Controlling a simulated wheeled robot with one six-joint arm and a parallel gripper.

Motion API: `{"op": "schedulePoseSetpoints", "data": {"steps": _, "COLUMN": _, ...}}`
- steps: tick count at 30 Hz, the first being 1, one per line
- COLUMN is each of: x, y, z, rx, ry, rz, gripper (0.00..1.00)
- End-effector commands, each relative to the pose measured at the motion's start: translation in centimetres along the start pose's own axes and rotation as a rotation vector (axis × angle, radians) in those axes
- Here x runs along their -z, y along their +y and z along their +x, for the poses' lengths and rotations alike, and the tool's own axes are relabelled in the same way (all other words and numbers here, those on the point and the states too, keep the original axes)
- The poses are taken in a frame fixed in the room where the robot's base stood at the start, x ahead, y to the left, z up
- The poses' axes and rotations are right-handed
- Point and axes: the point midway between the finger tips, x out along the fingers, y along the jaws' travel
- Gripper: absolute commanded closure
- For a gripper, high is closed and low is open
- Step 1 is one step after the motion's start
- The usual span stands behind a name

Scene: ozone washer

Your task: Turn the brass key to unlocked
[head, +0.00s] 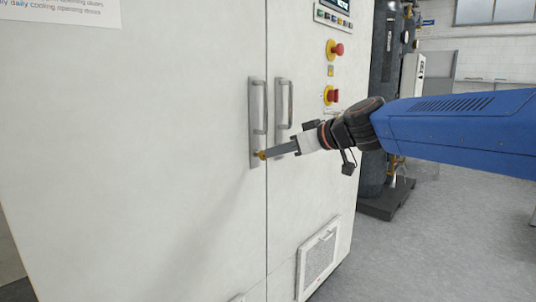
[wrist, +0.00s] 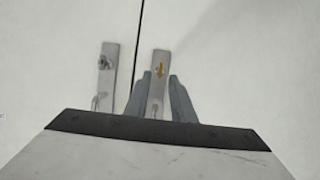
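The brass key (head: 262,155) sits at the lower end of the left door's handle plate (head: 254,122) in the head view.
The white cabinet (head: 150,130) has a second handle plate (head: 284,105) on its right door, close beside the first. Red knobs (head: 337,49) and a vent grille (head: 318,260) are on the cabinet's right part. Grey floor (head: 430,230) is open at the right.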

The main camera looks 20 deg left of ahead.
Motion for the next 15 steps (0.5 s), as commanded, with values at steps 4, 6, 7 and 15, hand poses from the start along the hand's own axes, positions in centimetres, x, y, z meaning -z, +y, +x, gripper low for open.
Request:
{"op": "schedulePoseSetpoints", "data": {"steps": 4, "x": -0.1, "y": -0.1, "z": 2.4, "rx": 0.002, "ry": -0.001, "rz": 0.0, "gripper": 0.77}}
{"op": "schedulePoseSetpoints", "data": {"steps": 6, "x": 0.0, "y": 0.0, "z": 3.1, "rx": 0.001, "ry": -0.001, "rz": 0.0, "gripper": 0.77}}
{"op": "schedulePoseSetpoints", "data": {"steps": 7, "x": -0.1, "y": 0.0, "z": 3.4, "rx": 0.001, "ry": -0.001, "rz": 0.0, "gripper": 0.77}}
{"op": "schedulePoseSetpoints", "data": {"steps": 15, "x": 0.0, "y": 0.0, "z": 4.5, "rx": 0.001, "ry": 0.0, "rz": 0.0, "gripper": 0.77}}
